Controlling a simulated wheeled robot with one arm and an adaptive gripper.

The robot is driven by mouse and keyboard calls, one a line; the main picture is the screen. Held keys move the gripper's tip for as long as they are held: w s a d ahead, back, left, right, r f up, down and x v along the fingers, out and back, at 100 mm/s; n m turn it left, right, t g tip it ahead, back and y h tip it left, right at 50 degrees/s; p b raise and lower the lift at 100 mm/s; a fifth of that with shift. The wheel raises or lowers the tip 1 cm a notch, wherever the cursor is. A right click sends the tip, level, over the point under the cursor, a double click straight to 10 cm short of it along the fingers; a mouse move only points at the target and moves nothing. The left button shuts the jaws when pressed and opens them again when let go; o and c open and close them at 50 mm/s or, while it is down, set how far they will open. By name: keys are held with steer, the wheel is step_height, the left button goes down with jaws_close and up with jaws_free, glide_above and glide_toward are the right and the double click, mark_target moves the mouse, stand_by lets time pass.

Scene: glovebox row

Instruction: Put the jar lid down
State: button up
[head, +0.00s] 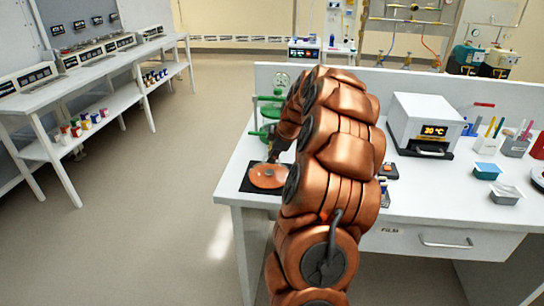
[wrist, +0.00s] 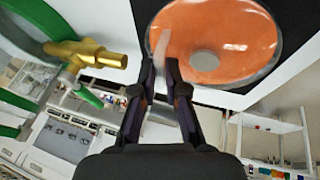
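The jar lid (head: 268,177) is a round orange disc with a pale, see-through rim, over a black mat (head: 247,186) at the left end of the bench. In the wrist view the lid (wrist: 240,40) fills the upper middle, with a grey round spot at its centre. My gripper (wrist: 165,65) is at the lid's near edge, its fingers close together with a thin whitish strip between the tips, which looks like the lid's rim. In the head view my arm hides most of the gripper. I cannot tell whether the lid touches the mat.
A green-ringed vessel (head: 268,110) stands just behind the mat; a brass valve (wrist: 90,52) beside green rings is close to my gripper in the wrist view. A white heater box (head: 425,118) stands right of my arm.

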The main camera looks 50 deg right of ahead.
steer(key=o, duration=0.4)
steer(key=shift+c, duration=0.2)
steer(key=shift+r, duration=0.1)
steer(key=b+v, duration=0.3)
steer(key=v, duration=0.9)
steer(key=s+a+f+m+g+y, duration=0.1)
steer(key=s+a+g, duration=0.1)
steer(key=a, duration=1.2)
steer(key=s+a+f+m+g+y, duration=0.1)
steer(key=s+a+f, duration=0.1)
steer(key=a, duration=1.2)
steer(key=s+a+f+m+g, duration=0.1)
steer(key=s+a+f, duration=0.1)
steer(key=s+a, duration=0.2)
steer(key=s+a+f+m+g+h, duration=0.1)
steer(key=s+a, duration=0.4)
steer(key=s, duration=0.6)
steer(key=s+a+f+m+g, duration=0.2)
steer(key=s+a+f+m, duration=0.1)
steer(key=s, duration=0.4)
step_height(320, 180, down, 2)
steer(key=shift+s+a+f+h, duration=0.1)
steer(key=shift+s+a+h, duration=0.3)
steer(key=shift+a, duration=0.25)
